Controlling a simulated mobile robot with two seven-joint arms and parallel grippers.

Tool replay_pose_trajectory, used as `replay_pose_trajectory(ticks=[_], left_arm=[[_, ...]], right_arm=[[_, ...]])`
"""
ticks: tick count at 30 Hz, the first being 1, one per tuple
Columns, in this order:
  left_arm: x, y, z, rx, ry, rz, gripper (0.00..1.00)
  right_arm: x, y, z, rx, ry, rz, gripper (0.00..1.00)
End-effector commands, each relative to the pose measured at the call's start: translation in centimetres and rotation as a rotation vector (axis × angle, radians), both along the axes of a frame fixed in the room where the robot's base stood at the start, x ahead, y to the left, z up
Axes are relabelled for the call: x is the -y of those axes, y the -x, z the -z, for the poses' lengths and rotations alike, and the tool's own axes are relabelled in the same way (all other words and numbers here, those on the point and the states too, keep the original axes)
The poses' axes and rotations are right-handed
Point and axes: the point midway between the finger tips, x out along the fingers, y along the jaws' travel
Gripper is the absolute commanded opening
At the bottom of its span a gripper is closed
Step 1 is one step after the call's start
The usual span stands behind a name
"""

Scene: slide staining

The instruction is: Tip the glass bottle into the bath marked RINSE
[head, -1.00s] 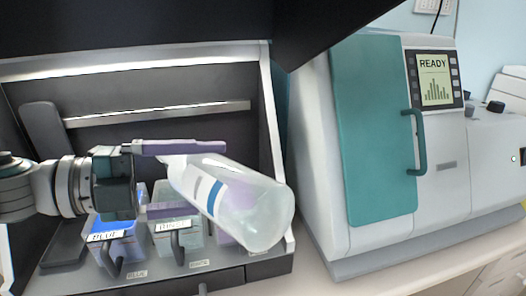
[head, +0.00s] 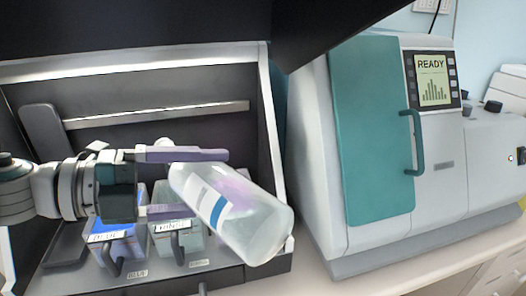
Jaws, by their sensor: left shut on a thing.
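My left gripper (head: 205,184) is shut on the clear glass bottle (head: 250,222), its two purple fingers on either side of the body. The bottle has a white and blue label and is tilted, neck to the upper left and base to the lower right. It hangs above and to the right of the bath marked RINSE (head: 166,243), hiding part of that bath's right side. The RINSE bath holds pale, clear-looking contents and has a dark front handle. No stream from the bottle shows. My right gripper is not in view.
A bath marked BLUE (head: 127,247) with blue liquid stands left of the RINSE bath. Both sit in a dark hood with a pale right side wall (head: 272,140). A white machine with a teal door (head: 372,130) and a READY screen stands to the right.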

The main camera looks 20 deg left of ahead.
Motion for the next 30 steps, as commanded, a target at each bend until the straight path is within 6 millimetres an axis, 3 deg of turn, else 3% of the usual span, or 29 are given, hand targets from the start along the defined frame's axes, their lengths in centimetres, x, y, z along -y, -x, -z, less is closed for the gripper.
replay_pose_trajectory(ticks=[1, 18, 30], left_arm=[[0.0, 0.0, -1.1, 0.008, -0.009, 0.001, 0.0], [0.1, 0.0, -5.0, 0.076, -0.131, 0.001, 0.0], [0.1, 0.0, -5.3, 0.088, -0.156, 0.0, 0.0]], right_arm=[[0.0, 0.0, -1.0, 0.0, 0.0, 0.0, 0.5], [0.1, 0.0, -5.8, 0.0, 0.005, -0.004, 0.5], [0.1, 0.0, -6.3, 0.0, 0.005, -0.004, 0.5]])
